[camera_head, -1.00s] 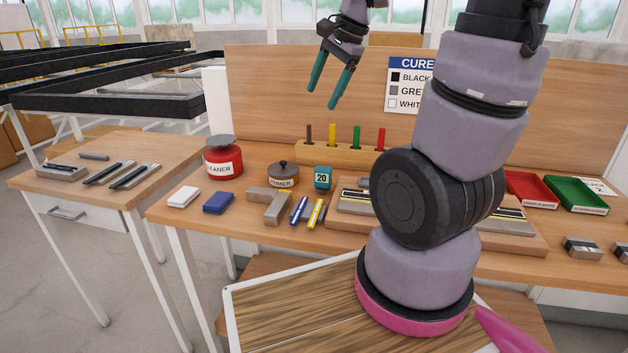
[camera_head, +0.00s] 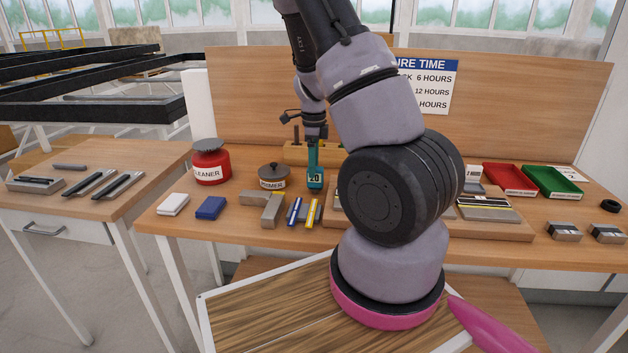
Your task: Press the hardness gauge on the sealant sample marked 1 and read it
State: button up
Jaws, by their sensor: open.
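A small teal device (camera_head: 315,181) with a dark face reading 20 stands on the bench; I cannot tell if it is the hardness gauge. My gripper (camera_head: 313,160) points down just above and behind it, its teal fingers seen edge-on. The gripper is open, and I cannot tell if the fingers are around the device. Sealant strips in grey holders (camera_head: 488,211) lie on a wooden board (camera_head: 510,231), partly hidden behind my arm. No sample marked 1 can be made out.
A red cleaner can (camera_head: 210,165), a primer pot (camera_head: 273,177) and grey blocks (camera_head: 262,205) stand left of the device. Blue and yellow tubes (camera_head: 304,212) lie in front. Red (camera_head: 509,181) and green (camera_head: 552,184) trays are at back right.

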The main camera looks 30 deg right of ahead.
aim_at(315, 183)
jog(key=f, duration=0.7)
jog(key=shift+s+d, duration=0.15)
jog(key=shift+d, duration=0.05)
grip_shut()
